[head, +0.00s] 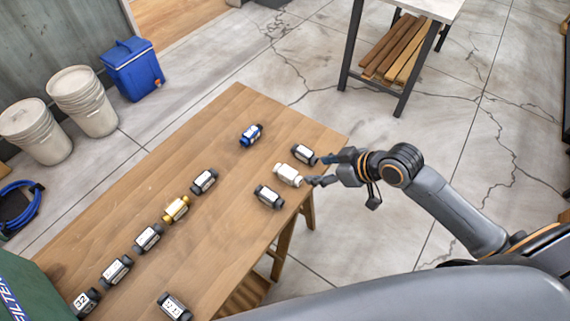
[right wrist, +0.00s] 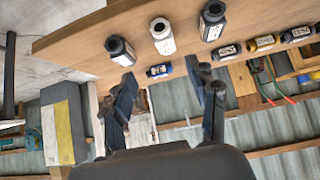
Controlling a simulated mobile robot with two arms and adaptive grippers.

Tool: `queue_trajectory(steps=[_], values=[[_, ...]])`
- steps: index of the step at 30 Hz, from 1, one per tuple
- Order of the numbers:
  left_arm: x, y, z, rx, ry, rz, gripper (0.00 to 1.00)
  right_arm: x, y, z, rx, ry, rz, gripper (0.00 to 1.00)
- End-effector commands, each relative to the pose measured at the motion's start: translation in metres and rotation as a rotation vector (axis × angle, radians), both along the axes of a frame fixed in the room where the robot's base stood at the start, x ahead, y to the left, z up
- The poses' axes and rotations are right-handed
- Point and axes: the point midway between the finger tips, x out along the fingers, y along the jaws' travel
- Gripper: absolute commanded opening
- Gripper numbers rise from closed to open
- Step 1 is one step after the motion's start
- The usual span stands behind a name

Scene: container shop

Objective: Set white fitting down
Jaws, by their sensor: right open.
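The white fitting (head: 288,174) lies on the wooden table (head: 215,130) near its right edge, between two black fittings with white labels, one (head: 303,153) behind it and one (head: 268,196) in front. My right gripper (head: 322,169) is open at the table's right edge, its fingers pointing at the white fitting's right end. My left gripper is not in view.
A blue fitting (head: 251,135) lies further back on the table. A yellow fitting (head: 176,209) and several black ones form a row to the left. A white-topped stand (head: 432,8) with wooden boards is behind.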

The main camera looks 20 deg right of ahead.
Motion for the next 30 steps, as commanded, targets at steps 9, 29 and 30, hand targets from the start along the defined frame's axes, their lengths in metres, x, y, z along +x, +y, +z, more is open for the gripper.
queue_trajectory(steps=[9,29,30], values=[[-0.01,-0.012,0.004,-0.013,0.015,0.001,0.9,0.017,0.022,-0.014,0.006,-0.006,0.023,0.58],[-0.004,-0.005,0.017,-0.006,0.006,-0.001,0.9,0.057,0.059,-0.072,0.004,-0.005,0.023,0.58],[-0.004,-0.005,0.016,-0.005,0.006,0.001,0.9,0.06,0.061,-0.077,0.003,-0.006,0.023,0.58]])
